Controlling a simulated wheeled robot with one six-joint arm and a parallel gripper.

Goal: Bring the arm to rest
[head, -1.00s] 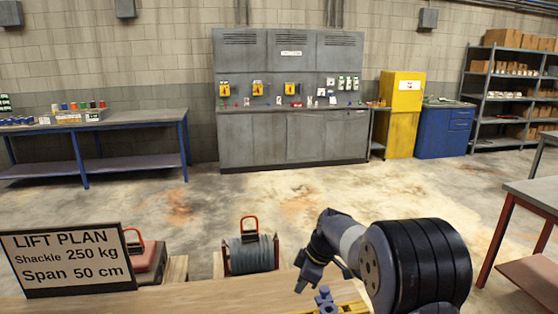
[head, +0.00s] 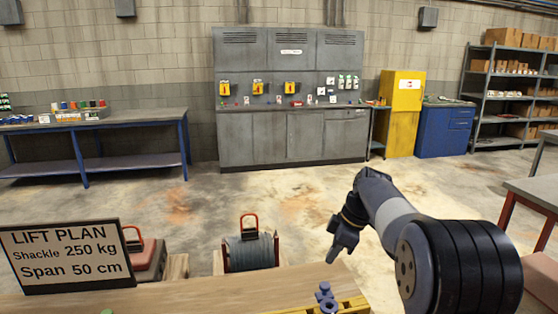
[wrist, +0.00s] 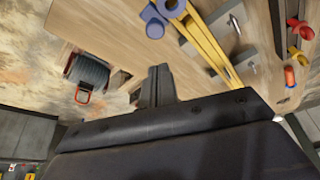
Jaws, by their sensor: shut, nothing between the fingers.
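My gripper (head: 332,256) hangs at the end of my arm, above the wooden bench (head: 180,301) near its right side. It points downward and is shut with nothing held. In the wrist view the closed fingers (wrist: 158,78) show at the middle, apart from the bench parts beyond them. A blue-grey bolt-like part (head: 325,297) stands by a yellow bar (head: 350,306) at the bench's front. In the wrist view the yellow bar (wrist: 212,52) runs diagonally beside the blue-grey part (wrist: 155,27).
A lift plan sign (head: 68,258) stands at the bench's left. A cable drum with a red handle (head: 250,251) is beyond the bench edge. Red hooks or shackles (wrist: 300,55) and an orange part (wrist: 290,77) lie right in the wrist view. Open floor lies behind.

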